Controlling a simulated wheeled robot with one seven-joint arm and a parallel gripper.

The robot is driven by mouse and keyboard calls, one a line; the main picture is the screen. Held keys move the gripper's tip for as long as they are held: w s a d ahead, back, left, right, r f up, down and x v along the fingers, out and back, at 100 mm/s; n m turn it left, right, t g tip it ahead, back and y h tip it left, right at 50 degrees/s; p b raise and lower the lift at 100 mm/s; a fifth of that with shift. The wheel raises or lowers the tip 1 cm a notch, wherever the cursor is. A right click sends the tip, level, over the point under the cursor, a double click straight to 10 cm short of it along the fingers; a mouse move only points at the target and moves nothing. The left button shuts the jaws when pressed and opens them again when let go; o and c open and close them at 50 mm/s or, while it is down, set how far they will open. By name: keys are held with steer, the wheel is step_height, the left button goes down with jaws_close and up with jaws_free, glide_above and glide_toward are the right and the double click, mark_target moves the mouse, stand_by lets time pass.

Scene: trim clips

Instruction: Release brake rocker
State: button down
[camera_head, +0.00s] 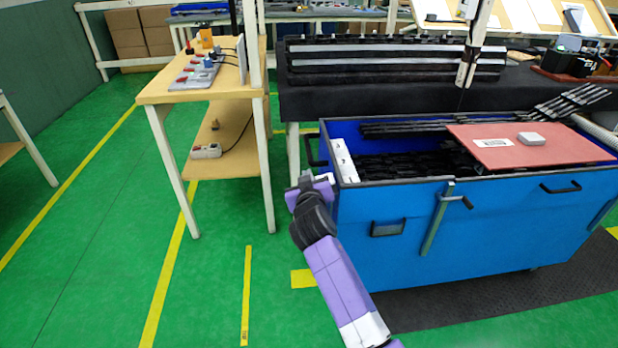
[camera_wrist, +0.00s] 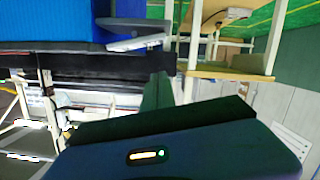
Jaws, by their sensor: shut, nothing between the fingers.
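I cannot make out a brake rocker for certain in either view. The blue cart (camera_head: 385,235) stands at the right, with an upright grey bar (camera_head: 437,222) and a black side handle on its front. My gripper (camera_head: 311,183) is at the cart's left front corner, close to its rim; I cannot tell whether it touches. It appears shut and empty, with its fingertips poorly visible. In the wrist view, a dark housing with a small lit slot (camera_wrist: 146,155) fills the bottom, and a blue surface, probably the cart (camera_wrist: 50,22), shows at the top left.
The cart holds black strips (camera_head: 405,165), a white perforated strip (camera_head: 344,160) and a red board (camera_head: 530,148) with a light block on it. A wooden bench (camera_head: 160,92) with switch blocks stands to the left. A black-covered table is behind. Green floor is open at the left.

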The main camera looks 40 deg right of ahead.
steer(key=v, duration=0.7)
steer(key=shift+s+a+r, duration=0.2)
steer(key=shift+s, duration=0.05)
